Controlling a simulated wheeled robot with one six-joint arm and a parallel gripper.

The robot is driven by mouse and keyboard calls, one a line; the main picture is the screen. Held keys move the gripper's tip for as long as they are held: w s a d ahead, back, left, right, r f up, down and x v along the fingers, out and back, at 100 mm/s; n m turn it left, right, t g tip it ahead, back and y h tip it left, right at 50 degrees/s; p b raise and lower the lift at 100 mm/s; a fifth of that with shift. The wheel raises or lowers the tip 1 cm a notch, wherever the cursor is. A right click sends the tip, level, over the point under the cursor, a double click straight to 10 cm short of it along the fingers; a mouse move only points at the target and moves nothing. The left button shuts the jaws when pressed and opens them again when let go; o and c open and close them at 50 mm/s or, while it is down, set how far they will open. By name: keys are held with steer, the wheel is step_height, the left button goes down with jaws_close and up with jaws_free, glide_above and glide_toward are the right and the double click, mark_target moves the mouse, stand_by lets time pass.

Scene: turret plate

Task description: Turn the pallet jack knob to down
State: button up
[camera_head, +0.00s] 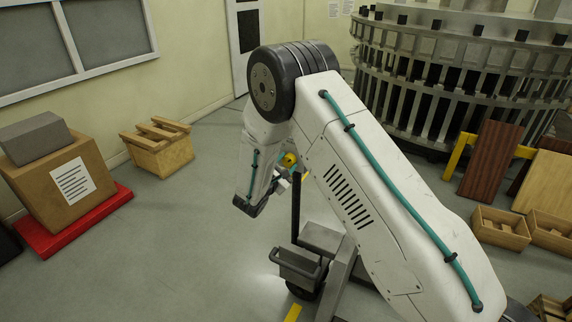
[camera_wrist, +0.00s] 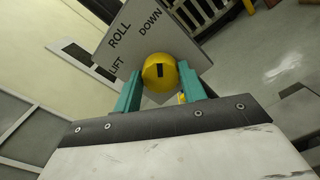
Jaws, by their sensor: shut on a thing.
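The yellow knob (camera_wrist: 160,72) sits on a grey label plate (camera_wrist: 134,47) marked LIFT, ROLL and DOWN. My gripper (camera_wrist: 161,86) has its two teal fingers on either side of the knob and is shut on it. The knob's short black mark stands nearly upright in the wrist view, closer in line to DOWN than to ROLL or LIFT; its exact setting is hard to tell. In the head view the knob (camera_head: 289,159) shows small at the top of the dark post of the pallet jack (camera_head: 297,266), partly hidden by my arm.
A cardboard box (camera_head: 47,190) on a red pallet (camera_head: 75,227) and a wooden crate (camera_head: 160,152) stand to the left. A large round metal rack (camera_head: 440,75) and small wooden crates (camera_head: 500,228) are at the right. The floor left of the jack is clear.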

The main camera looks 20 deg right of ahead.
steer(key=shift+m, duration=0.6)
steer(key=o, duration=1)
steer(key=v, duration=0.8)
steer(key=shift+r, duration=0.1)
